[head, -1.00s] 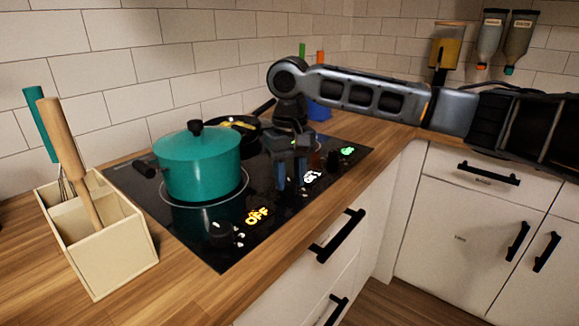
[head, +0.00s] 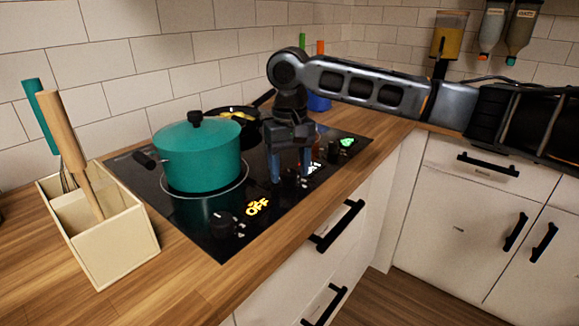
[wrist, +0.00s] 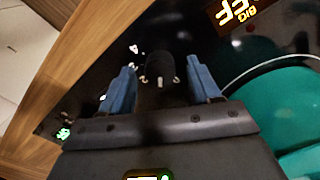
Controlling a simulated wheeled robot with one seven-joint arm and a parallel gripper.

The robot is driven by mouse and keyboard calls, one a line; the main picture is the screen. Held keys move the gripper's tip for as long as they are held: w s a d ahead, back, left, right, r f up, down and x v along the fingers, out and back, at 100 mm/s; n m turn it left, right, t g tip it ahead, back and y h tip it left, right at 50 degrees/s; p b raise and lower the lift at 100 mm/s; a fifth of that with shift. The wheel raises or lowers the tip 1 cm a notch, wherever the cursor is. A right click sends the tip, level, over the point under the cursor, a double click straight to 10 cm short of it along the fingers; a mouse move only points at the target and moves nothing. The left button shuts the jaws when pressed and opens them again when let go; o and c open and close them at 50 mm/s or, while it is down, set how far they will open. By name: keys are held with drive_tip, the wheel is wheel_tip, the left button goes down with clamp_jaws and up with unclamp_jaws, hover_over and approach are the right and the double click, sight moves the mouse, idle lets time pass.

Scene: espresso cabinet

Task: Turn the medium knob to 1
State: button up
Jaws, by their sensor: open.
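The black medium knob (wrist: 158,66) is on the cooktop, and in the wrist view it lies between my two blue fingertips. My gripper (head: 290,180) points down over the front part of the cooktop. It is open, with a finger on each side of the knob (wrist: 160,72); I cannot tell whether either finger touches it. In the head view my gripper hides the medium knob. A white display (head: 313,168) beside it is partly covered by a finger, so its reading is unclear.
The black cooktop (head: 185,222) carries a teal lidded pot (head: 200,165) left of my gripper and a pan (head: 228,113) behind. The big knob (head: 222,222) has a yellow OFF display (head: 258,207). A green display (head: 347,141) is at the right. A utensil box (head: 125,250) stands left.

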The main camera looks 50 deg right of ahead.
sight(290, 172)
drive_tip(key=shift+r, duration=3.9)
